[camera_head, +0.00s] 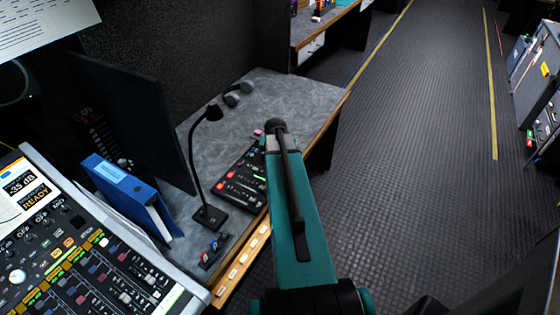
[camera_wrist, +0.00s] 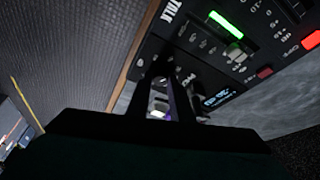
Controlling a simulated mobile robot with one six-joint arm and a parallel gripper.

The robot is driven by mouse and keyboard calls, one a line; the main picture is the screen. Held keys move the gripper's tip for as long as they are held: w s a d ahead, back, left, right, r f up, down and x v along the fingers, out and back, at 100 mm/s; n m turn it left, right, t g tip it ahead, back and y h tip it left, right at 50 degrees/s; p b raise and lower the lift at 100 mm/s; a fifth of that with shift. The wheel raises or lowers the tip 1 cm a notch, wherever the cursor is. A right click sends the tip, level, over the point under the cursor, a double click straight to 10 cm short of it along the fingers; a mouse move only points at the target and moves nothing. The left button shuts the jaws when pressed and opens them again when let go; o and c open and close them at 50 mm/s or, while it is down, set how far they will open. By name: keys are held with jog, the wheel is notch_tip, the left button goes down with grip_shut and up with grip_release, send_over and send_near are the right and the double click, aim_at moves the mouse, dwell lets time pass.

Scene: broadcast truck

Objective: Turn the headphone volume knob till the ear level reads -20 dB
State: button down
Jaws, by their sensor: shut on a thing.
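The black intercom panel (camera_head: 240,178) stands on the grey desk, with red and green lit buttons. The wrist view shows it close up, with a green lit key (camera_wrist: 233,24) and a small display (camera_wrist: 216,99) with pale blue characters that I cannot read surely. My gripper (camera_wrist: 164,75) is shut at the panel face near the TALK lettering. The headphone volume knob is hidden between the dark fingers. In the head view my teal arm covers the gripper and the panel's right end.
A gooseneck microphone (camera_head: 191,155) stands left of the panel. A blue binder (camera_head: 125,190), a dark monitor (camera_head: 130,110) and the mixing console (camera_head: 95,270) fill the left. Headphones (camera_head: 238,92) lie at the back of the desk. The floor aisle at right is clear.

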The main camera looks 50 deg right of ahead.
jog(key=shift+w+m+g+h+b, duration=0.15)
jog(key=shift+m+g+b, duration=0.3)
jog(key=shift+m, duration=0.5)
jog(key=shift+s+m+g+h+b, duration=0.2)
jog(key=shift+m+b, duration=0.35)
jog(key=shift+m, duration=0.4)
jog(key=c, duration=1.6)
grip_release()
jog(key=shift+a+r, duration=0.1)
jog(key=shift+r, duration=0.05)
jog(key=shift+w+b+v, duration=0.1)
jog(key=shift+b+v, duration=0.45)
jog(key=shift+v, duration=2.8)
jog(key=shift+w+b+v, duration=0.15)
jog(key=shift+b+v, duration=0.4)
jog(key=shift+v, duration=2.85)
